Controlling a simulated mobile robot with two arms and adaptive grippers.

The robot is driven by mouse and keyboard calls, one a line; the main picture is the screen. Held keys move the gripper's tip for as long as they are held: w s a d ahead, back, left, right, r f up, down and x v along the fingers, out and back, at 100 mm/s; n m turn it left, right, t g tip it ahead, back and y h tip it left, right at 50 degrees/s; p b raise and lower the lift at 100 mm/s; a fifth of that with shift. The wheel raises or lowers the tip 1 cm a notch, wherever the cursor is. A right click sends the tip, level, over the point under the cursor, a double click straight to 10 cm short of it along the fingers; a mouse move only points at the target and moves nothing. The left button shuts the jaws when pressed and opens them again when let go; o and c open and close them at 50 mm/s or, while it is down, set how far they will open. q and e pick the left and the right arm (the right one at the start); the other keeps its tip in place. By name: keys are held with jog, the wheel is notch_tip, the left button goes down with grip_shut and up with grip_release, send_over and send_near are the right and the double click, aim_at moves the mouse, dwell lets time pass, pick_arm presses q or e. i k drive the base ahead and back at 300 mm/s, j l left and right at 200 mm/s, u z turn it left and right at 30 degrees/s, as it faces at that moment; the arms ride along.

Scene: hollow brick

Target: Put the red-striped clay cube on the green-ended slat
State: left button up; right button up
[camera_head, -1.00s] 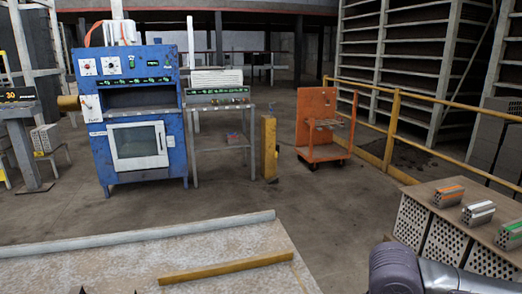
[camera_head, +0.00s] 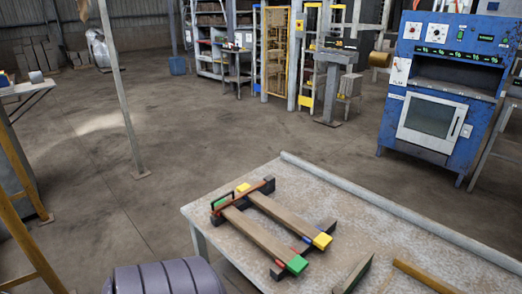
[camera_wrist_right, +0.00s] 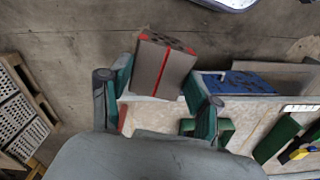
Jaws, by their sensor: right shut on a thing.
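The red-striped clay cube (camera_wrist_right: 162,68) shows in the right wrist view, grey-brown with a red line down its face and holes in its top. My right gripper (camera_wrist_right: 158,95) is shut on it, one finger on each side. In the head view, the green-ended slat (camera_head: 258,234) lies on dark cross supports on the table, its near end green (camera_head: 297,264). A yellow-ended slat (camera_head: 280,212) lies beside it on the right. No cube shows on either slat. My grippers are outside the head view.
The pale-topped table (camera_head: 350,212) has a raised rail along its far edge. A blue oven (camera_head: 440,100) stands behind. In the right wrist view, a pallet with perforated bricks (camera_wrist_right: 18,115) is at the left.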

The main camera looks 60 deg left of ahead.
aim_at(263, 237)
jog(key=j+u, duration=0.1)
jog(key=j, duration=0.75)
jog(key=j+u, duration=0.15)
jog(key=j, duration=0.75)
jog(key=j+u, duration=0.1)
jog(key=j, duration=0.75)
jog(key=i+j+u, duration=0.1)
jog(key=j, duration=0.75)
